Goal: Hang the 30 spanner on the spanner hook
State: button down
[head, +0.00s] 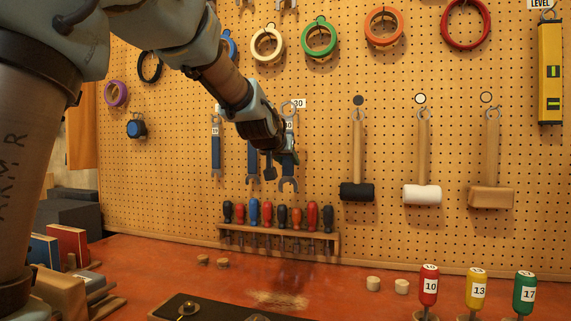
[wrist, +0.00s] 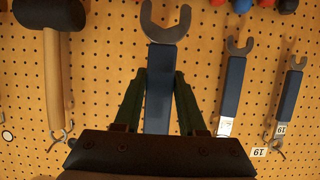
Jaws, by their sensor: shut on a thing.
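The 30 spanner (head: 288,172) has a blue handle and grey ends. It hangs upright in front of the pegboard, its open jaw down and its upper end close under the 30 tag (head: 298,103). My gripper (head: 287,154) is shut on its handle. In the wrist view, which is upside down, the spanner (wrist: 162,62) stands between the green fingers of my gripper (wrist: 161,74), its open jaw at the top. The spanner hook is too small to make out, and I cannot tell whether the upper end is on it.
To the left hang the 19 spanner (head: 215,150) and another blue spanner (head: 253,157), partly behind my wrist. Mallets hang to the right, the nearest with a black head (head: 357,191). A screwdriver rack (head: 280,243) is below. Coloured rings (head: 319,37) hang above.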

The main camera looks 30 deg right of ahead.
jog(key=shift+d+r+p+x, duration=0.15)
jog(key=shift+r+x, duration=0.1)
jog(key=shift+x, duration=1)
jog(key=shift+d+r+p+x, duration=0.1)
jog(key=shift+r+x, duration=0.2)
jog(key=shift+x, duration=0.95)
jog(key=shift+d+r+p+x, duration=0.15)
jog(key=shift+r+x, duration=0.1)
jog(key=shift+x, duration=1)
jog(key=shift+w+a, duration=0.1)
jog(key=shift+w, duration=0.1)
jog(key=shift+c, duration=2)
grip_release()
jog(key=shift+f, duration=0.1)
jog(key=b+v, duration=0.2)
jog(key=v, duration=0.9)
